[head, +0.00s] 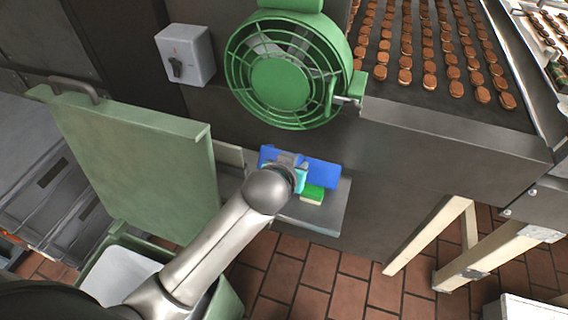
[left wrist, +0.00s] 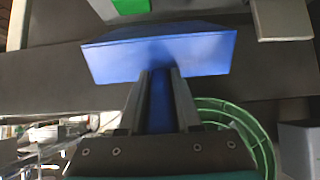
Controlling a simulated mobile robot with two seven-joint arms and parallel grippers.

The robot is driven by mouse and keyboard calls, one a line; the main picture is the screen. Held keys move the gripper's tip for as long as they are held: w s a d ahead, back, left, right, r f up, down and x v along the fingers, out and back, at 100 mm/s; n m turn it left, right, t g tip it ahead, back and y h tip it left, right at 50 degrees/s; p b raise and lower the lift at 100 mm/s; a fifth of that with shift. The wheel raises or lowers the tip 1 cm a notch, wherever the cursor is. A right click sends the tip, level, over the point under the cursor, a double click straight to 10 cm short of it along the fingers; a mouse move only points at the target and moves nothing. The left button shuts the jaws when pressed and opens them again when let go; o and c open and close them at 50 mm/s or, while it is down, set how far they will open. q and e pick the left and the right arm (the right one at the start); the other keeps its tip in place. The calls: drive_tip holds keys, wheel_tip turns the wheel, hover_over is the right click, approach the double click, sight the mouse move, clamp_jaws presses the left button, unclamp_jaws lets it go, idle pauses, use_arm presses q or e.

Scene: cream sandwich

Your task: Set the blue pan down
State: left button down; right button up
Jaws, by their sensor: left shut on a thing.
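The blue pan (head: 322,174) is close to the small metal shelf (head: 328,217) on the machine's side in the head view. I cannot tell whether it touches the shelf. In the left wrist view the blue pan (left wrist: 160,55) fills the upper middle, its handle running back between the fingers. My left gripper (head: 294,168) is shut on this handle; it also shows in the left wrist view (left wrist: 159,88). My arm hides part of the pan and shelf. A green block (head: 312,194) lies on the shelf just in front of the pan. My right gripper is not in view.
A green fan (head: 280,84) stands above the shelf. A conveyor with rows of brown biscuits (head: 405,76) is at upper right. A switch box (head: 185,55) is on the wall. A green bin (head: 228,298) with a raised lid (head: 150,165) stands left. The tiled floor (head: 310,275) is clear below.

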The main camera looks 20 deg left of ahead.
use_arm(q)
drive_tip(key=a, duration=0.1)
drive_tip(key=w+a+f, duration=0.1)
drive_tip(key=a+f, duration=0.1)
drive_tip(key=shift+w+f+b, duration=0.2)
drive_tip(key=shift+w+b, duration=0.15)
drive_tip(key=shift+b, duration=0.05)
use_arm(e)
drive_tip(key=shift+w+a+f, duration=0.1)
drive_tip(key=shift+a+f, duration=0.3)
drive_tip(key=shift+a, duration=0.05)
use_arm(q)
drive_tip(key=shift+f, duration=0.15)
drive_tip(key=c, duration=0.6)
unclamp_jaws()
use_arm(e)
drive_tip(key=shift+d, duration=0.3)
use_arm(q)
drive_tip(key=shift+s, duration=0.1)
drive_tip(key=p+v, duration=0.3)
drive_tip(key=v, duration=0.9)
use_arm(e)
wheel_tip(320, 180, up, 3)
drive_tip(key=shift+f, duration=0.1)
